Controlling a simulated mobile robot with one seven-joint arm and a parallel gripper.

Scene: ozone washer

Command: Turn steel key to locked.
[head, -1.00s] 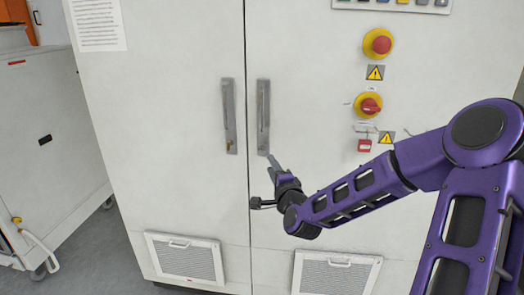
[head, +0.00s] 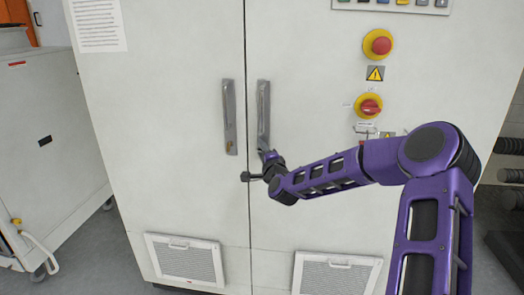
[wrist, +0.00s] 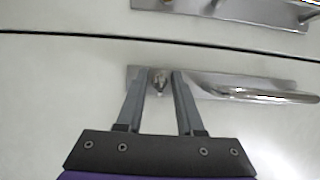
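The steel key (wrist: 160,82) shows in the wrist view as a small metal piece at one end of the right door's handle plate (wrist: 215,81). My gripper (wrist: 159,76) is open, with one finger on each side of the key and a visible gap to each. In the head view my gripper (head: 267,157) is at the lower end of the right door handle (head: 263,112) and hides the key. The key's exact turn angle is hard to read.
A second handle (head: 229,116) is on the left door, just left of the door seam. Red and yellow knobs (head: 378,44) (head: 369,105) are to the right, above my forearm. Vent grilles (head: 186,262) (head: 336,273) are low on the doors. A grey cabinet (head: 50,140) stands left.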

